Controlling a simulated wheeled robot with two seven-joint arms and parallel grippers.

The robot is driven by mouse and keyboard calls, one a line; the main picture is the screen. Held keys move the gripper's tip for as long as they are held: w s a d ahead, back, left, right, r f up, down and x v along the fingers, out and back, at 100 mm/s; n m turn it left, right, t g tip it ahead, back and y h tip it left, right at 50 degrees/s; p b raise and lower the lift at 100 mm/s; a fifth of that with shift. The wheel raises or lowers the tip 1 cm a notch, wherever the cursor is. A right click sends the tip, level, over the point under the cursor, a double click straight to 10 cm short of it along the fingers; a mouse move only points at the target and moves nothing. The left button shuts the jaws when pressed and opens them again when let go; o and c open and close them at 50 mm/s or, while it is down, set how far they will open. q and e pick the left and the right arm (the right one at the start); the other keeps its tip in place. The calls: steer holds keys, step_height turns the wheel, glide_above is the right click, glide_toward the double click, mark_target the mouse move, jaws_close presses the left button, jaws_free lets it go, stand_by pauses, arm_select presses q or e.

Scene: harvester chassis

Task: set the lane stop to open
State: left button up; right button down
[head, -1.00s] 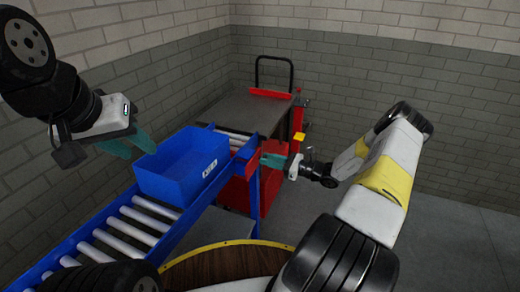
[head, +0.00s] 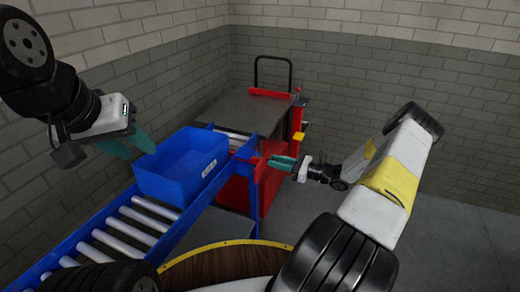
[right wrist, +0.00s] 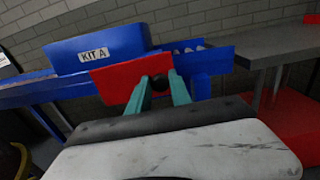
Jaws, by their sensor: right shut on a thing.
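The lane stop shows as a red plate (right wrist: 116,80) with a dark knob (right wrist: 159,82) at its right in the right wrist view. In the head view the red plate (head: 260,168) is at the far right end of the blue roller lane. My right gripper (head: 276,161) has its teal fingers at the plate. In the right wrist view the fingers (right wrist: 172,84) are shut on the knob. My left gripper (head: 130,145) is open and empty, beside the blue bin. The knob is too small to make out in the head view.
A blue bin (head: 166,184) labelled KIT A sits on the lane's rollers (head: 128,228). A grey-topped table (head: 240,108) with red parts and a red cart stand beyond the lane's end. The floor to the right is mostly clear.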

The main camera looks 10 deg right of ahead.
steer(key=v, duration=0.7)
steer(key=c, duration=1.3)
jaws_free()
steer(key=shift+o, duration=0.2)
steer(key=v, duration=0.7)
steer(key=shift+s+d, duration=0.2)
steer(key=shift+d, duration=0.15)
